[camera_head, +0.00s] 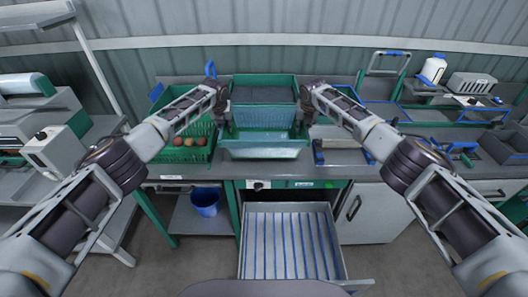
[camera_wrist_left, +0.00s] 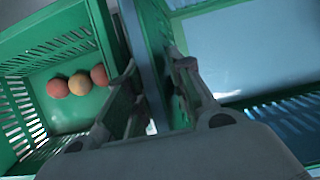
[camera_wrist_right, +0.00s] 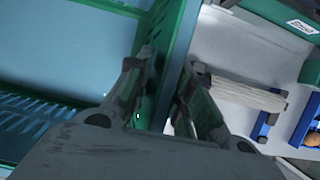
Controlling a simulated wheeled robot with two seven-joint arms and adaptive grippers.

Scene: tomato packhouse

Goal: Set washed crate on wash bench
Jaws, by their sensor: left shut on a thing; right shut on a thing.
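The washed crate (camera_head: 264,152) is green with slotted walls and a pale blue interior. It is in front of me at the middle of the wash bench (camera_head: 345,172). My left gripper (camera_head: 222,117) is shut on its left wall, and that wall shows between the fingers in the left wrist view (camera_wrist_left: 152,60). My right gripper (camera_head: 307,115) is shut on its right wall, also seen in the right wrist view (camera_wrist_right: 176,65). I cannot tell whether the crate's bottom touches the bench.
A green crate (camera_head: 203,155) with several tomatoes stands close on the left. A dark-filled green container (camera_head: 264,78) is behind. Blue-handled tools and frames (camera_head: 340,148) lie to the right. An open slatted drawer (camera_head: 290,245) sticks out below; a blue bucket (camera_head: 206,202) stands under the bench.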

